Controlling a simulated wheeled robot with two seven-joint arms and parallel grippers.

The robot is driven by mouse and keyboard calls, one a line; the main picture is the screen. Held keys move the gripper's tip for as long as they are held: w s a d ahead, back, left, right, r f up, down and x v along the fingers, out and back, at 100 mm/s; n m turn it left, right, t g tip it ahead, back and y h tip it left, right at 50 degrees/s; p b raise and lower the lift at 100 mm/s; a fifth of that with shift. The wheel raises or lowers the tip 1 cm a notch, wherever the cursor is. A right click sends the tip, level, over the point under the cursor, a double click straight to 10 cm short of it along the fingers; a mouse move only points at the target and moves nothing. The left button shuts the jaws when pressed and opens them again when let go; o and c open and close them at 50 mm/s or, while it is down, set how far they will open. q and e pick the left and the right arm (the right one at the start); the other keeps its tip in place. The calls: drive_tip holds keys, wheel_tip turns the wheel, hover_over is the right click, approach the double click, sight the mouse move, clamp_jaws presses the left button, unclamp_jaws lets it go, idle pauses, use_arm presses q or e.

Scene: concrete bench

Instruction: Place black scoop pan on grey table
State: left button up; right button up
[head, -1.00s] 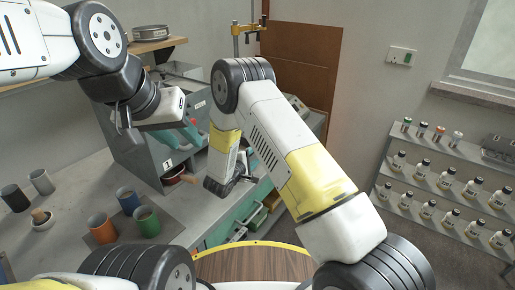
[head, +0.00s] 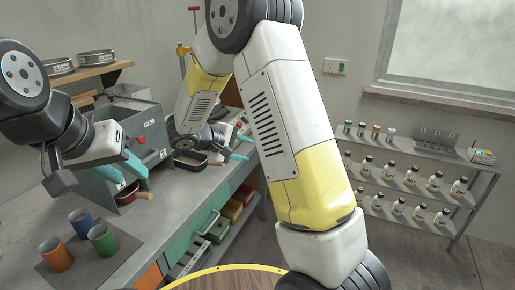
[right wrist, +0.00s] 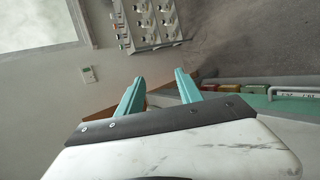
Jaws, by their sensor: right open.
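A black scoop pan (head: 189,158) with a wooden handle is on the grey table (head: 172,205), right of the grey machine, below my right wrist in the head view. A second dark pan (head: 125,196) with a wooden handle sits in the machine's lower opening. My right gripper (head: 241,147) is open and empty, out past the first pan; its teal fingers stand apart in the right wrist view (right wrist: 160,92). My left gripper (head: 122,168) has its teal fingers apart, in front of the machine and above the second pan. Nothing shows between them.
The grey machine (head: 145,130) stands at the back of the table. Blue, orange and green cups (head: 102,239) stand on a dark mat at the front left. Sieves (head: 95,60) rest on a wooden shelf. A bottle rack (head: 400,185) stands at the right, beyond open floor.

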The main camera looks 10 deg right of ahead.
drive_tip(key=s+d+r+m+g+y, duration=0.2)
drive_tip(key=s+d+r+m, duration=0.1)
drive_tip(key=s+d+r, duration=0.3)
drive_tip(key=s+a+r+m+y, duration=0.1)
drive_tip(key=s+r+y, duration=0.2)
drive_tip(key=s, duration=0.4)
drive_tip(key=s+a+r+m+t+y, duration=0.1)
drive_tip(key=s+r+m+y, duration=0.1)
drive_tip(key=s, duration=0.5)
drive_tip(key=s+a+r+m+t+y, duration=0.1)
drive_tip(key=s+a+r+y, duration=0.1)
drive_tip(key=s, duration=0.5)
drive_tip(key=shift+r+m+y, duration=0.3)
drive_tip(key=shift+r+y, duration=0.6)
drive_tip(key=shift+y, duration=0.4)
drive_tip(key=shift+a, duration=0.1)
